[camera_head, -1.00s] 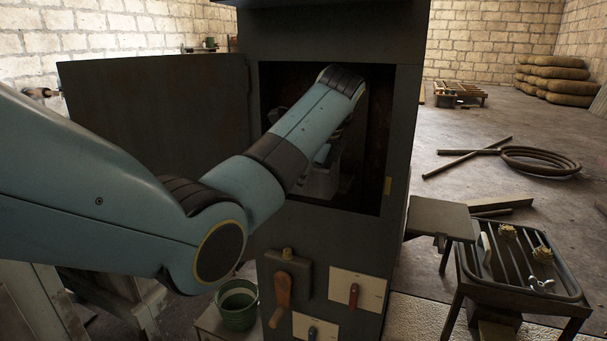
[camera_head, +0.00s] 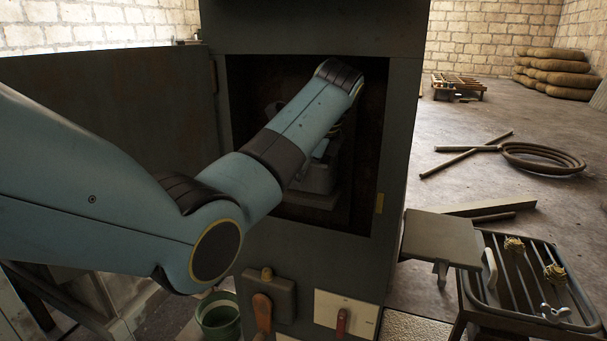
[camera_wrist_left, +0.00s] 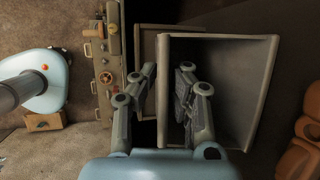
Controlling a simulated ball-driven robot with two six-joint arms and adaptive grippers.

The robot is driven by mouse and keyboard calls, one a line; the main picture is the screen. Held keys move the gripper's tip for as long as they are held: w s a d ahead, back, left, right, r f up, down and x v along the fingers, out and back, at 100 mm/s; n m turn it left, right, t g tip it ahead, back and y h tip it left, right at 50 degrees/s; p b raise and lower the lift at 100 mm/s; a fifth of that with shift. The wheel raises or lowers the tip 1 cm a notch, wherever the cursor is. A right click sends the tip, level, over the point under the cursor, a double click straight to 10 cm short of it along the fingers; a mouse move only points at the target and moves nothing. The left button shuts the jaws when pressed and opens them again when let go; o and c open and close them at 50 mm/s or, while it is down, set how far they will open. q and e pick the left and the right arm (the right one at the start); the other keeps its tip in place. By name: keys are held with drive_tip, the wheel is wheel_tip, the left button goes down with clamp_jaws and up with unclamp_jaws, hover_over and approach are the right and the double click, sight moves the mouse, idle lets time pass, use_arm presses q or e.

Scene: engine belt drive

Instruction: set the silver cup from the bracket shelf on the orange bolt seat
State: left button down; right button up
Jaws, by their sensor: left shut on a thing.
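My left arm reaches into the open dark cabinet (camera_head: 395,160) in the head view, and its wrist hides the gripper there. In the left wrist view my left gripper (camera_wrist_left: 166,76) is shut on the left wall of a grey, square, open box-shaped cup (camera_wrist_left: 236,75). One finger is inside its rim and the other outside. I cannot tell for sure that this is the silver cup. A grey fixture (camera_head: 318,180) shows partly inside the cabinet, behind my arm. I cannot make out the bracket shelf or orange bolt seat with certainty. My right gripper is not in view.
The cabinet door (camera_head: 110,110) stands open to the left. An orange lever (camera_head: 263,312) is on the cabinet front below the opening. A green bucket (camera_head: 219,315) stands below left. A small grey table (camera_head: 440,238) and a slatted tray (camera_head: 512,268) stand on the right.

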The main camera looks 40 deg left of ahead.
use_arm(q)
drive_tip(key=shift+w+r, duration=0.1)
drive_tip(key=shift+w, duration=0.05)
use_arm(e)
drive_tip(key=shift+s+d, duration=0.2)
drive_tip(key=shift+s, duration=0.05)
use_arm(q)
drive_tip(key=shift+f, duration=0.5)
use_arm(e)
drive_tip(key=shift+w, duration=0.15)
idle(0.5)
use_arm(q)
drive_tip(key=c, duration=1.4)
unclamp_jaws()
drive_tip(key=v, duration=0.8)
drive_tip(key=shift+r, duration=0.3)
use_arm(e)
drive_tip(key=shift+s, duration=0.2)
